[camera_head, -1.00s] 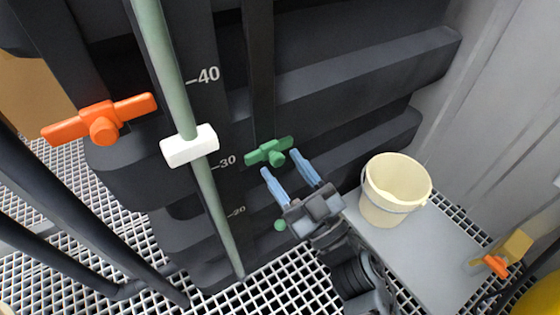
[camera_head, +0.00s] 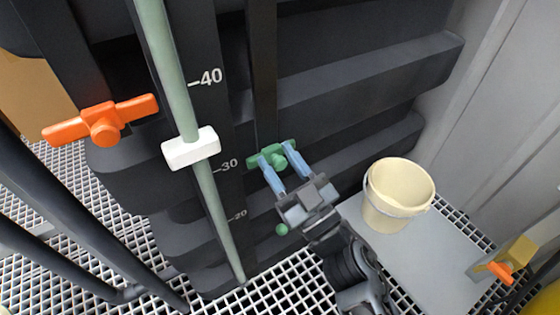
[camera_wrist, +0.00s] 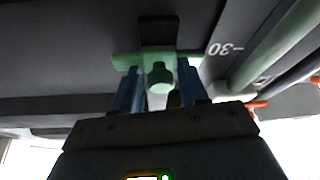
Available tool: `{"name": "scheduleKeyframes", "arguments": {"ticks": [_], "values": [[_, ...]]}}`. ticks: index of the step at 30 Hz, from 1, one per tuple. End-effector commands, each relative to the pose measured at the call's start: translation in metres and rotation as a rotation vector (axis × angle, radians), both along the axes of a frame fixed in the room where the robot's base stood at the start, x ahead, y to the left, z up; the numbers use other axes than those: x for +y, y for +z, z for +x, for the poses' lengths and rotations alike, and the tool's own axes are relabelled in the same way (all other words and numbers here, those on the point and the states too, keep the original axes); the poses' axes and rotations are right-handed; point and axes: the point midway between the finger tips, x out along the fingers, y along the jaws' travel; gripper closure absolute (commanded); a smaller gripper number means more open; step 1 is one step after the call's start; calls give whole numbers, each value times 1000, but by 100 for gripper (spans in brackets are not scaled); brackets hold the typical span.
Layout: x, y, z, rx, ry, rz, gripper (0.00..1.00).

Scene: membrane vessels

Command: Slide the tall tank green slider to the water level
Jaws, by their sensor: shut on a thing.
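The green slider (camera_head: 286,150) sits on a dark vertical bar (camera_head: 263,70) on the black tank, a little above the height of the 30 mark in the picture. My gripper (camera_head: 278,159) is shut on its central knob, with one blue finger on each side. The wrist view shows the slider (camera_wrist: 158,76) between the fingers (camera_wrist: 159,88), its crossbar reaching out past both. Left of it, a pale green tube (camera_head: 207,190) runs beside a scale reading 20, 30 and 40. A white block (camera_head: 190,148) is around the tube, slightly above 30. No clear water line shows inside the tube.
A cream bucket (camera_head: 397,190) stands on a grey platform (camera_head: 432,240) to the right, near my arm. An orange-handled valve (camera_head: 501,271) is at lower right. Metal grating (camera_head: 270,290) covers the floor.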

Motion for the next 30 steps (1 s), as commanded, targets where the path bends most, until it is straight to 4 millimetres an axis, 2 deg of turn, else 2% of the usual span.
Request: {"name": "scheduleKeyframes", "arguments": {"ticks": [4, 17, 23, 30], "values": [[1, 0, -1, -1, 3, -1, 100], [2, 8, -2, -1, 5, -2, 100], [2, 27, -2, -3, 6, -2, 100], [2, 66, -2, -6, 6, -1, 100]]}}
